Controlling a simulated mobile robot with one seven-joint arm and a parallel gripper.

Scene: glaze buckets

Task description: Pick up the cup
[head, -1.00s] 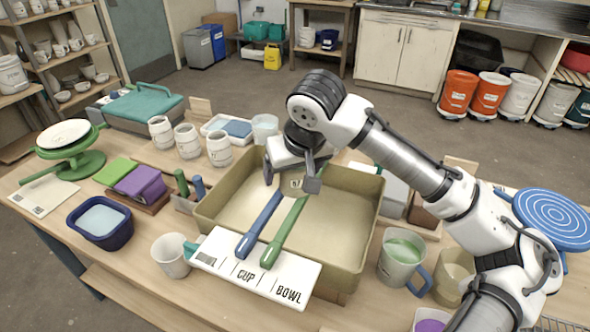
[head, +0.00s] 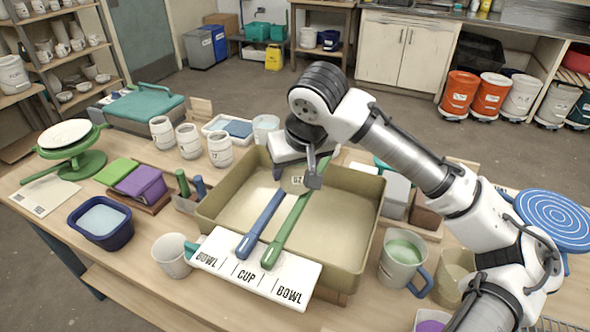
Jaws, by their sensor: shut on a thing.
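My gripper (head: 298,179) is over the far part of the large tan basin (head: 350,255). It is shut on a small tan piece (head: 295,182) with dark marking. Its fingers hide part of this piece, so I cannot tell its full shape. A green-handled tool (head: 284,238) and a blue-handled tool (head: 259,225) lean across the basin toward the white board (head: 255,277) marked BOWL, CUP, BOWL. The green tool's upper end is close to the gripper. A white cup (head: 171,256) stands on the table left of the board, apart from my gripper.
A mug of green liquid (head: 404,262) and a beige container (head: 455,277) stand right of the basin. White jars (head: 188,142) stand behind left. A navy tub (head: 100,222), a green turntable (head: 70,150) and a purple block (head: 140,183) fill the left side.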

